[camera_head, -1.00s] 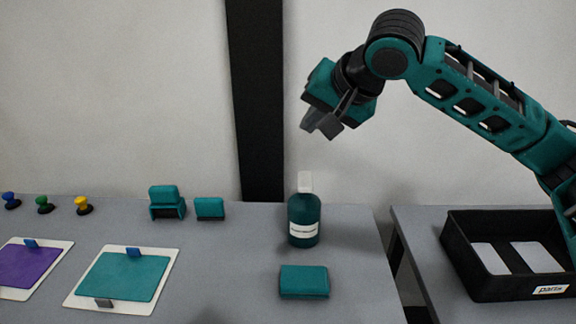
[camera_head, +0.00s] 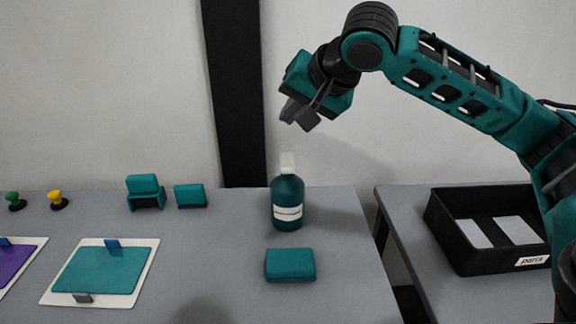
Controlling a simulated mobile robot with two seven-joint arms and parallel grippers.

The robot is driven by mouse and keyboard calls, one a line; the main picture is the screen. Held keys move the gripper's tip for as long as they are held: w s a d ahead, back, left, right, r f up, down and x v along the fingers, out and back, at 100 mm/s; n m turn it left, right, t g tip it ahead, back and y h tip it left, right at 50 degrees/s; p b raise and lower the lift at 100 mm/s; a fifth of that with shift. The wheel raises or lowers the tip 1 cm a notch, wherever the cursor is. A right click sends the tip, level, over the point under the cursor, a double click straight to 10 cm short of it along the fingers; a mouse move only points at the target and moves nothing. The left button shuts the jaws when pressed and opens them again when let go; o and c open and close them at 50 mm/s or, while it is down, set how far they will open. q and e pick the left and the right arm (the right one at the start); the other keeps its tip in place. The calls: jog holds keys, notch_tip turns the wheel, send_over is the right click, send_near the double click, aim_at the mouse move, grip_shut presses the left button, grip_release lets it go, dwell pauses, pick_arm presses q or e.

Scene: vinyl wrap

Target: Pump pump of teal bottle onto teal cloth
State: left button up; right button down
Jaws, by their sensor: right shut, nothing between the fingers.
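The teal bottle (camera_head: 288,197) stands upright on the grey table, with a white label and a white pump top (camera_head: 287,163). The folded teal cloth (camera_head: 290,265) lies flat on the table just in front of the bottle. My right gripper (camera_head: 299,116) hangs in the air above the bottle, a little to the right of its top. It is shut and empty, its fingers pointing down and slightly left, with a gap between them and the pump top. My left gripper is not in view.
A black parts bin (camera_head: 478,262) stands on a second table at the right, past a gap. A teal sheet on a white board (camera_head: 148,292), teal blocks (camera_head: 145,191) and coloured knobs (camera_head: 57,199) are at the left. The table right of the cloth is clear.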

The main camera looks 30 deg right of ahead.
jog(key=b, duration=0.3)
send_over(292, 161)
notch_tip(292, 161, down, 5)
jog(key=shift+r, duration=0.1)
jog(key=shift+f+b, duration=0.3)
jog(key=shift+b, duration=0.05)
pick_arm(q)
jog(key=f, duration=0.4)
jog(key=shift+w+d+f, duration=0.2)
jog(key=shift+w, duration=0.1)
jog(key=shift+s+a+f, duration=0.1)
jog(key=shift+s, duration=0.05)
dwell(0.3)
pick_arm(e)
jog(key=shift+f, duration=0.15)
jog(key=shift+f, duration=0.35)
